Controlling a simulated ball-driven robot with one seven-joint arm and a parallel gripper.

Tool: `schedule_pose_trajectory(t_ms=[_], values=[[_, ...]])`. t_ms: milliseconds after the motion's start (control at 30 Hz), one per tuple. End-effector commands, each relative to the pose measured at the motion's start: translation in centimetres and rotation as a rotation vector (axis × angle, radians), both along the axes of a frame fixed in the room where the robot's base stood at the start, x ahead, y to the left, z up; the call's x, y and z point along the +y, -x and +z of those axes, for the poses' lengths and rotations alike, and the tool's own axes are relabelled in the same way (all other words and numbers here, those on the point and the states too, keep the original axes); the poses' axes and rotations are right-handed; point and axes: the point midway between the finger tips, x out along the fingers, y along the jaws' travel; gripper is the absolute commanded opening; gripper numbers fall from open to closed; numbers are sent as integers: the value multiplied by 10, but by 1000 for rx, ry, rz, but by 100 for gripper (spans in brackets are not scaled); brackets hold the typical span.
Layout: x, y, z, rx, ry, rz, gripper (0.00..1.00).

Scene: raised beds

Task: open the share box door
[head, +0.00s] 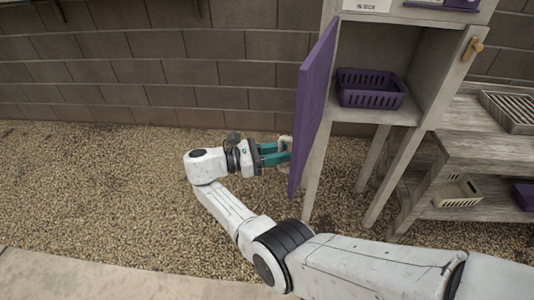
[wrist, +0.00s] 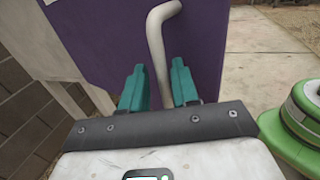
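The purple share box door (head: 313,110) stands swung wide open on the left side of the box (head: 421,60), seen nearly edge-on in the head view. Its purple face also fills the upper wrist view (wrist: 215,45). A pale bent bar handle (wrist: 157,50) is on the door's outer face. My gripper (head: 284,154) is at the handle, left of the door. In the wrist view the two teal fingers (wrist: 158,75) stand apart on either side of the handle bar. A gap shows on its left; contact on its right cannot be told.
A purple basket (head: 371,90) sits inside the open box. A wooden latch (head: 472,48) is on the box's right front edge. Slatted wooden shelving (head: 470,140) with a cream basket (head: 457,191) stands to the right. A block wall (head: 150,65) runs behind; gravel (head: 100,190) on the left is clear.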

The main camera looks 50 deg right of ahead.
Motion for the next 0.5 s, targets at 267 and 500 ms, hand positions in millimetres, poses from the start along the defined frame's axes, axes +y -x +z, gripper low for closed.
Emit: schedule_pose_trajectory(t_ms=[267,500], values=[[22,-16,-2,-1,-4,3,30],[43,-30,-3,-1,-4,1,30]])
